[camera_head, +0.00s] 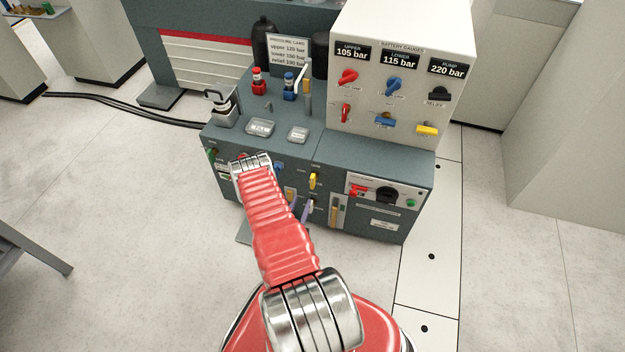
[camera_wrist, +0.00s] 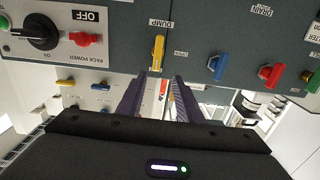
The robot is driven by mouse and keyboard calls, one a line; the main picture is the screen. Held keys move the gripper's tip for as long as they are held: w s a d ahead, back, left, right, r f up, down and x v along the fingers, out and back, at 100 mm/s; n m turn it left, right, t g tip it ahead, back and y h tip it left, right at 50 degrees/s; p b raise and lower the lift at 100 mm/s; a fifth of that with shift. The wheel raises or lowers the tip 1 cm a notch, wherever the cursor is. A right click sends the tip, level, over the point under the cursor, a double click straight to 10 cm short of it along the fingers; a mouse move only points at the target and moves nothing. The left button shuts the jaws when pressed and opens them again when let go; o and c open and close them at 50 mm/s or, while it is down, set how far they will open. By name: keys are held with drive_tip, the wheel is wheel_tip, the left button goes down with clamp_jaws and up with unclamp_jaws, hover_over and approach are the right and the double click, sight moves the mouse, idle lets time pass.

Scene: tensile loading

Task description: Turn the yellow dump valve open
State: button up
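The yellow dump valve handle (camera_wrist: 157,50) is on the dark grey front panel in the wrist view, under a DUMP label. It stands upright in the picture, with an OPEN label to its right. It also shows on the cabinet front in the head view (camera_head: 312,181). My gripper (camera_wrist: 159,78) is open, its two purple fingers apart and empty. The fingertips are just below the handle's lower end in the wrist view, roughly in line with it. I cannot tell whether they touch it. In the head view my red arm partly hides the gripper's purple fingers (camera_head: 307,208).
A black rotary switch (camera_wrist: 41,32) and red pack power handle (camera_wrist: 84,39) are left of the dump valve. A blue handle (camera_wrist: 217,66) and red handle (camera_wrist: 270,74) are to its right. A gauge panel (camera_head: 400,60) rises above the cabinet.

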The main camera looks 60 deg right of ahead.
sight(311, 181)
drive_tip(key=shift+s+a+f, duration=0.15)
drive_tip(key=shift+s+a, duration=0.05)
drive_tip(key=shift+s, duration=0.2)
drive_tip(key=shift+d, duration=0.15)
drive_tip(key=d, duration=0.4)
drive_tip(key=w+d, duration=0.1)
drive_tip(key=d, duration=0.4)
drive_tip(key=w+d, duration=0.1)
drive_tip(key=d, duration=0.3)
drive_tip(key=shift+w+d, duration=0.15)
drive_tip(key=shift+d, duration=0.05)
clamp_jaws()
